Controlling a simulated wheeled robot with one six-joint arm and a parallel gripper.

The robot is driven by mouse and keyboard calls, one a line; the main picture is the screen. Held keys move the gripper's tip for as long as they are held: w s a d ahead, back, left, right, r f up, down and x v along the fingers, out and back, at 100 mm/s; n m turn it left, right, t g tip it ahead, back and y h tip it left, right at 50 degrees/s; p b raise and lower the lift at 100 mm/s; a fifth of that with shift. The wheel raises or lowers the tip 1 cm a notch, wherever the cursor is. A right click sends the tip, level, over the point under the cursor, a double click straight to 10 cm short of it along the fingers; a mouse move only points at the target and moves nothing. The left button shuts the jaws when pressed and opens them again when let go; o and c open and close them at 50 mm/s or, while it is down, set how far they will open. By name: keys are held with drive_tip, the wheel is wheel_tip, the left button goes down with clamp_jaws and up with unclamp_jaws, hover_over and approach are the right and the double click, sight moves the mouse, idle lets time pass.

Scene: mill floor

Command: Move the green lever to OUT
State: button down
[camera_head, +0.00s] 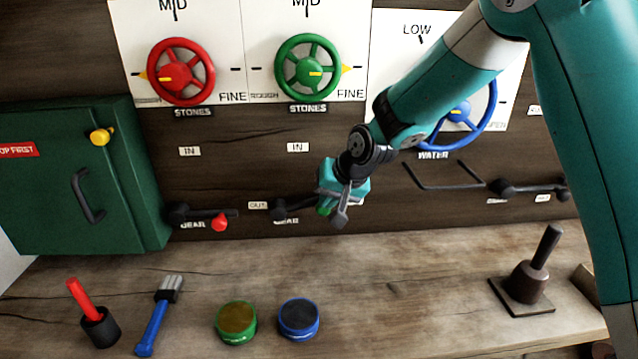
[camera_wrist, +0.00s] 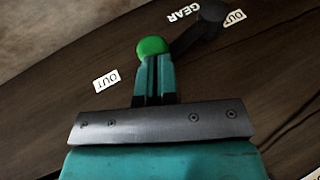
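The green lever has a dark pivot (camera_head: 279,208) on the wooden panel above its GEAR label. Its arm points right, and its round green knob (camera_head: 323,210) shows partly below my gripper (camera_head: 338,212). In the wrist view the green knob (camera_wrist: 152,45) is at my fingertips (camera_wrist: 155,62), which look close together with no clear gap. The knob appears against or just beyond the tips, not between them. The lever's line runs toward a white OUT label (camera_wrist: 106,80). In the head view my gripper hides that label. An IN label (camera_head: 297,147) is above the lever.
The red lever (camera_head: 219,224) is to the left, also pointing right, with another OUT label (camera_head: 258,205) beside it. Red (camera_head: 180,72), green (camera_head: 306,67) and blue (camera_head: 460,112) wheels are above. Tins (camera_head: 299,319) and tools stand on the bench below.

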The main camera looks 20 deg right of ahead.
drive_tip(key=shift+s+d+f+b, duration=0.1)
drive_tip(key=shift+d+f+b, duration=0.2)
drive_tip(key=shift+f, duration=0.25)
drive_tip(key=shift+d+f+b, duration=0.2)
drive_tip(key=shift+f+b, duration=0.15)
drive_tip(key=shift+f, duration=0.15)
drive_tip(key=shift+s+d+f+b, duration=0.1)
drive_tip(key=shift+d+f+b, duration=0.2)
drive_tip(key=shift+f, duration=0.25)
drive_tip(key=shift+r, duration=0.1)
drive_tip(key=d+p+v, duration=0.1)
drive_tip(key=d+v, duration=0.1)
drive_tip(key=v, duration=1.1)
drive_tip(key=shift+d+f, duration=0.15)
drive_tip(key=shift+f, duration=0.2)
drive_tip(key=s+a+r+n+g, duration=0.1)
drive_tip(key=s+a+n, duration=0.3)
drive_tip(key=s, duration=0.9)
drive_tip(key=s+a+r+n+g, duration=0.1)
drive_tip(key=s+a+n+g, duration=0.3)
drive_tip(key=s, duration=1)
drive_tip(key=shift+a+n+g+y, duration=0.3)
drive_tip(key=shift+a+n+y, duration=0.1)
drive_tip(key=shift+a+n, duration=0.3)
drive_tip(key=shift+r, duration=0.15)
